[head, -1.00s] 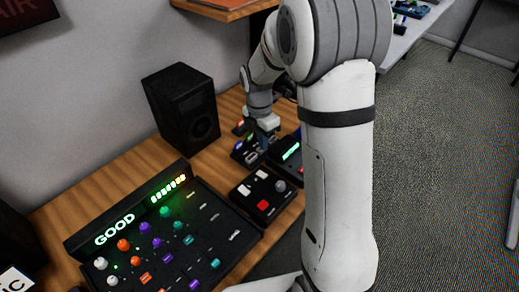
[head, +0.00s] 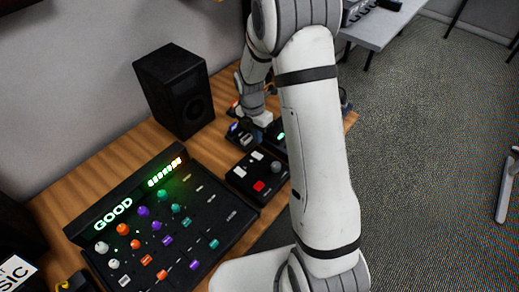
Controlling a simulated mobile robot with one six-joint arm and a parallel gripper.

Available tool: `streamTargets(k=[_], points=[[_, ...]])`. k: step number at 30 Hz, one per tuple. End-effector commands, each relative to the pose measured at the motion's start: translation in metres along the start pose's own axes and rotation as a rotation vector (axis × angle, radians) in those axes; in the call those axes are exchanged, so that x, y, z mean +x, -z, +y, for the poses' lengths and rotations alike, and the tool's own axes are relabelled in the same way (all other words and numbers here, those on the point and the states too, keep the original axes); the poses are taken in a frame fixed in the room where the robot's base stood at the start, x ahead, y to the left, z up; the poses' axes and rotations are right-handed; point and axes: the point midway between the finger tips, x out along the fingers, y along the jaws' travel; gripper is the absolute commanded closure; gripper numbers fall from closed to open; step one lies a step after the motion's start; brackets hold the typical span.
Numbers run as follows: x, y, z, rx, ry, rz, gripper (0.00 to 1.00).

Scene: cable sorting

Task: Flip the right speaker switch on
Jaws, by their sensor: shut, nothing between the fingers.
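A black speaker (head: 178,92) stands upright on the wooden desk against the wall. My gripper (head: 246,137) is shut and empty, pointing down at a small dark control box (head: 236,136) to the right of the speaker. The box shows a blue-lit part and some light parts, and my gripper and wrist hide some of it. I cannot tell whether the fingertips touch it. I cannot make out which part is the right speaker switch, or its position.
A black mixing console (head: 160,232) with colored knobs and a lit "GOOD" display fills the near desk. A small black panel (head: 257,178) with a red button lies between it and my gripper. My arm covers the desk's right part. Open carpet (head: 430,180) lies right.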

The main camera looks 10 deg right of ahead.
Motion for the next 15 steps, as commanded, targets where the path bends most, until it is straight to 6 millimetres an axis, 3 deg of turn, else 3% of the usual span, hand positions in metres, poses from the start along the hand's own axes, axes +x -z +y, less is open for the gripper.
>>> streamTargets(k=[6, 15], points=[[0.044, 0.0, -0.001, 0.001, 0.003, 0.002, 1.0], [0.072, -0.001, -0.001, 0.002, 0.0, 0.0, 1.0]])
